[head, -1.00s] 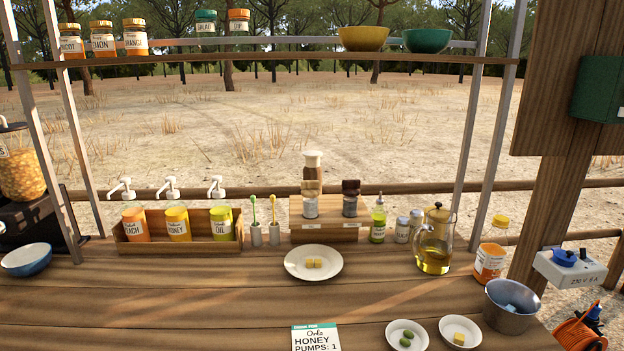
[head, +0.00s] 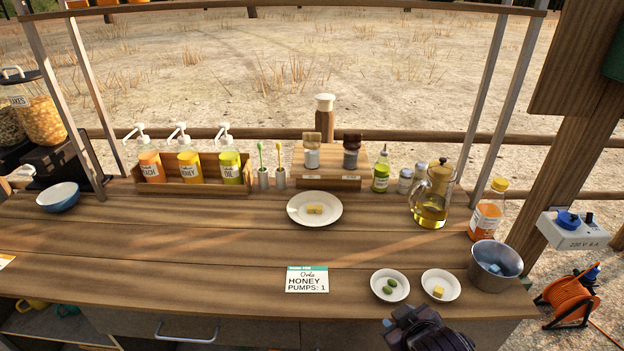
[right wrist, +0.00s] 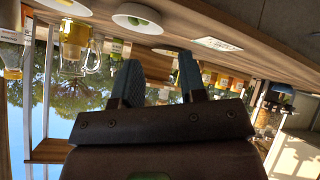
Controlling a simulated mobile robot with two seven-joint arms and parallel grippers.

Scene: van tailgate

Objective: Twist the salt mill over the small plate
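A mill with pale contents and a light brown top (head: 312,152), likely the salt mill, stands upright on a wooden stand (head: 330,183). A similar mill with dark contents (head: 351,152) stands to its right, and a tall wooden mill with a white top (head: 325,118) rises behind. A white plate (head: 297,214) with yellow cubes lies in front of the stand. Two smaller white dishes lie front right, one with green olives (head: 376,290), one with a yellow cube (head: 455,287). My right gripper (head: 396,325) is at the front edge; the right wrist view (right wrist: 158,72) shows it open and empty. My left gripper is out of view.
Left of the stand are two small holders with brushes (head: 270,180) and a pump-bottle box (head: 180,188). Right of it stand an oil bottle (head: 381,174), a glass jug (head: 430,207) and a metal bucket (head: 490,278). An order card (head: 307,280) lies in front. The middle counter is clear.

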